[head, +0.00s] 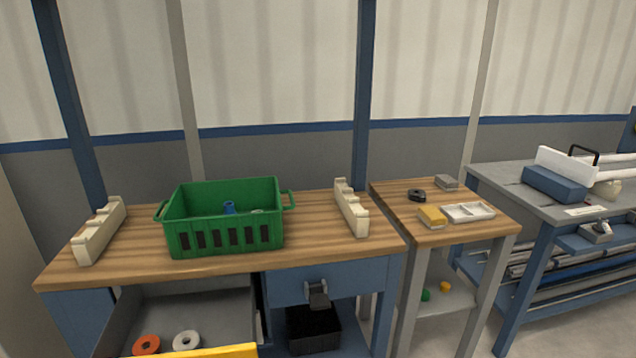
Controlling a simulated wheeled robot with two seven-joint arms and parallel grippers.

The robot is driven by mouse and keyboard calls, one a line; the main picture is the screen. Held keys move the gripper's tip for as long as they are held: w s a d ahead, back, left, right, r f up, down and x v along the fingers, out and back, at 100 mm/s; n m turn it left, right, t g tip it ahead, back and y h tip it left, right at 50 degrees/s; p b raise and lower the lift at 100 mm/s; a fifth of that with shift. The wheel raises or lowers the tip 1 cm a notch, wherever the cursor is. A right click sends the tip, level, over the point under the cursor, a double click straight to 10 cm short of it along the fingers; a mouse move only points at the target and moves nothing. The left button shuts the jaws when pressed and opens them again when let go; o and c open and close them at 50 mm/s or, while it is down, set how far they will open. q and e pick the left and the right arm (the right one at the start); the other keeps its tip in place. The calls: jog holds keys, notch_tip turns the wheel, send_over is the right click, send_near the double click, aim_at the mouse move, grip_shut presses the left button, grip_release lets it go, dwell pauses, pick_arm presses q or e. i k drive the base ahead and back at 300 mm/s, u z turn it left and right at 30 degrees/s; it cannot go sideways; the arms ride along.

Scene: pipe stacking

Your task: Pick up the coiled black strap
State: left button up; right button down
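The coiled black strap (417,195) appears to be the small dark ring-shaped item on the small wooden side table (390,212). It lies flat near the table's left rear part, apart from the things around it. It is small in the picture, so its exact form is hard to tell. Neither of my grippers shows in the head view.
A yellow block (432,218), a pale tray (468,212) and a grey block (446,182) share the side table. Left of it, a larger bench holds a green crate (222,240) between two cream notched racks (98,232) (351,208). A drawer (205,305) stands open below.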

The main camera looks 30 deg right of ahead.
aim_at(417, 195)
jog(key=z, duration=1.65)
